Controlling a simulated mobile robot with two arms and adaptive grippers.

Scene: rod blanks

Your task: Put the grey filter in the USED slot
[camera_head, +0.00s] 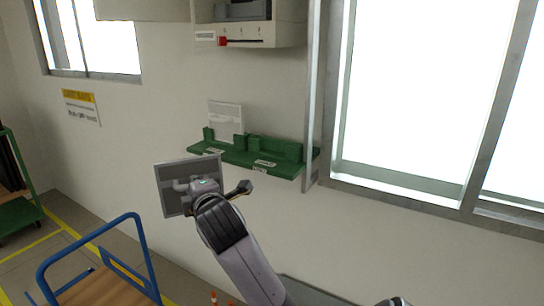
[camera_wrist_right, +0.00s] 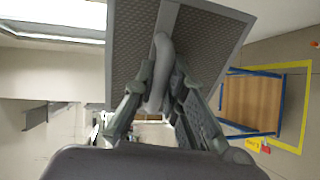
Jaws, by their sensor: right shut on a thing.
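The grey filter (camera_head: 172,173) is a square framed panel with a handle, held up in front of the wall, left of and a little below the green rack. My right gripper (camera_head: 197,186) is shut on its handle; in the right wrist view the fingers (camera_wrist_right: 162,82) close on the handle, with the mesh panel (camera_wrist_right: 210,40) beyond. The green wall rack (camera_head: 232,158) has upright posts and small labels too small to read, so I cannot tell which slot is USED. A white filter (camera_head: 226,118) stands upright at the rack's left part. The right part looks empty. My left gripper is not in view.
A wall unit (camera_head: 255,32) with a red knob (camera_head: 222,41) hangs above the rack. A blue-railed cart (camera_head: 140,245) is at lower left. The wall between filter and rack is clear.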

